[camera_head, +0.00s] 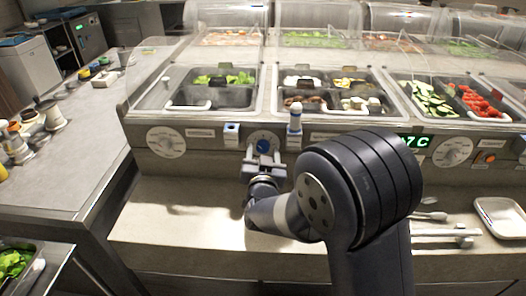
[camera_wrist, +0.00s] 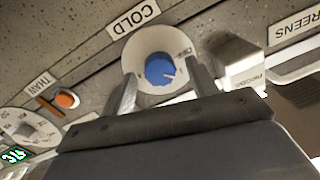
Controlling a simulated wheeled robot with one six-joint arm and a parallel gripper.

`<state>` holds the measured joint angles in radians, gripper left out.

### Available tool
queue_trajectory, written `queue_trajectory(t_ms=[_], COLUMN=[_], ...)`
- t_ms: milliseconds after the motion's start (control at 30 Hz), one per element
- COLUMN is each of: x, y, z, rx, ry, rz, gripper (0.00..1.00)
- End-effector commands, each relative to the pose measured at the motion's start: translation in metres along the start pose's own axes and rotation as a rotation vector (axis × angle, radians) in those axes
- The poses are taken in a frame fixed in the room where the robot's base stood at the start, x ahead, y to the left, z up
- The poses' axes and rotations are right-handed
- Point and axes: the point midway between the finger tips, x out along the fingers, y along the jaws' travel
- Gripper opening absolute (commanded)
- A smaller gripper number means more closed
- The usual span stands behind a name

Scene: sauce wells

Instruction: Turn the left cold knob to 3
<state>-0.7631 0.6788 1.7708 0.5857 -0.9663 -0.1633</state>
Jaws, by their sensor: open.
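The cold knob (camera_head: 264,146) is blue on a round white dial, on the front panel of the sauce-well counter. In the wrist view the blue knob (camera_wrist: 159,70) sits near a tilted "COLD" label (camera_wrist: 133,18). A pale pointer mark on the knob points to the lower right there; the scale figures are too small to read. My gripper (camera_head: 264,160) is just in front of this dial, fingers pointing at the panel. In the wrist view my gripper (camera_wrist: 165,88) is open, one finger on each side of the knob, with a gap around it. Contact is not visible.
White dials stand at the left (camera_head: 166,142) and right (camera_head: 452,152) of the panel. An orange button (camera_wrist: 67,99) lies by a "THAW" label.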

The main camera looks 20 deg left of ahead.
Motion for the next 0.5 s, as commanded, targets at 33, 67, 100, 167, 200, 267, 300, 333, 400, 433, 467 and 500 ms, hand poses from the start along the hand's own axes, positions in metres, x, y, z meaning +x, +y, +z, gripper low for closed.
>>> queue_trajectory(t_ms=[33, 67, 100, 167, 200, 267, 300, 333, 400, 433, 467, 500], x=[0.0025, 0.0033, 0.0039, 0.0043, 0.0042, 0.0041, 0.004, 0.004, 0.0039, 0.0039, 0.0039, 0.0039], y=[0.0003, 0.0003, 0.0004, 0.0004, 0.0004, 0.0004, 0.0003, 0.0003, 0.0003, 0.0003, 0.0003, 0.0003], z=[-0.0001, 0.0, 0.0002, 0.0003, 0.0003, 0.0003, 0.0003, 0.0003, 0.0002, 0.0002, 0.0002, 0.0001], rx=[0.0, 0.0, 0.0, 0.0, 0.0, 0.0, 0.0, 0.0, 0.0, 0.0, 0.0, 0.0], ry=[0.0, 0.0, 0.0, 0.0, 0.0, 0.0, 0.0, 0.0, 0.0, 0.0, 0.0, 0.0], rz=[0.001, 0.001, 0.001, 0.0, 0.0, 0.0, 0.0, 0.0, 0.0, 0.0, 0.0, 0.0], gripper=[0.55, 0.55, 0.55, 0.55, 0.55, 0.55, 0.55, 0.55, 0.49, 0.47, 0.44, 0.41])
